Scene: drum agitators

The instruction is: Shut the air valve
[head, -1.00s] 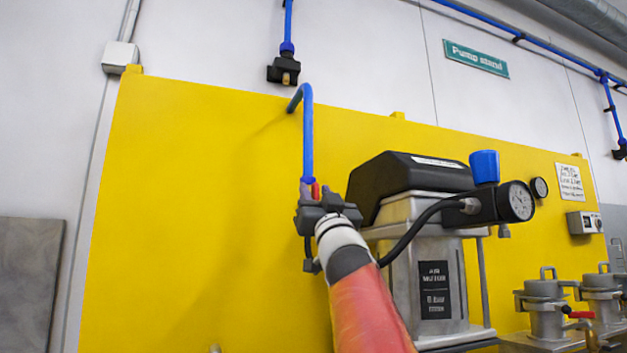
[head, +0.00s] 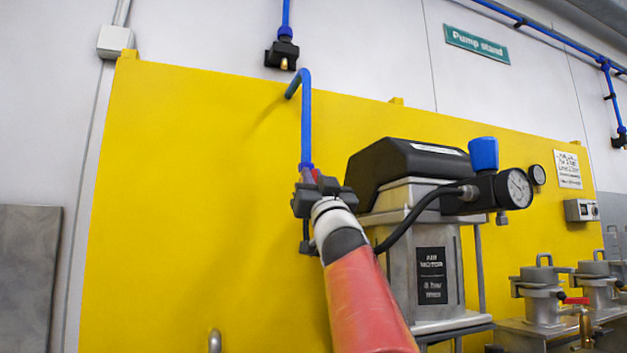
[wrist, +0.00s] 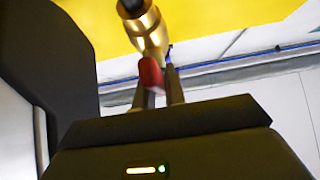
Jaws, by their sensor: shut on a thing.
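The air valve is a brass body (wrist: 148,28) with a short red lever (wrist: 152,76), seen close up in the wrist view. In the head view a bit of the red lever (head: 315,175) shows at the lower end of a blue air pipe (head: 306,125), in front of the yellow panel. My gripper (wrist: 158,88) is shut on the red lever, with one dark finger on each side of it. In the head view my gripper (head: 318,188) hides most of the valve body.
A grey air motor (head: 398,210) with a black top, a pressure gauge (head: 517,188) and a black hose stands close to the right of my gripper. Capped metal pots (head: 541,290) stand at the lower right. The yellow panel (head: 200,200) is clear to the left.

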